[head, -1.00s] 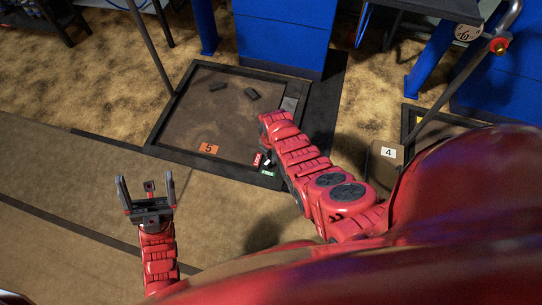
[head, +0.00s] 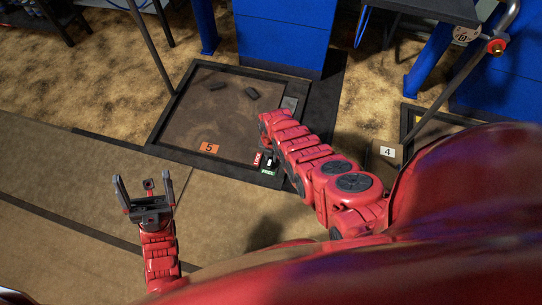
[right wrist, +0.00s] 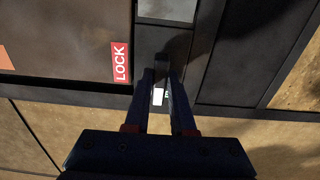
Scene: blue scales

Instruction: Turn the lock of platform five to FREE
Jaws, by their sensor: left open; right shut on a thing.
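Platform five (head: 232,128) is a brown, dark-framed floor plate with an orange "5" tag (head: 209,147). At its near right corner are a red LOCK label (head: 257,159), also in the right wrist view (right wrist: 120,62), and a green label (head: 267,171) with lettering too small to read surely. The lock's dark handle with a white mark (right wrist: 158,97) sits between the labels. My right gripper (right wrist: 163,72) is shut on it; the fingers hide most of the handle. In the head view my forearm covers that gripper. My left gripper (head: 143,181) is open and empty, left of the platform.
Two small dark blocks (head: 252,93) lie on the platform. Blue cabinets (head: 284,35) stand behind it. Another platform with a "4" tag (head: 387,152) is at right. Thin posts (head: 150,48) rise nearby. The floor at left (head: 60,170) is clear.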

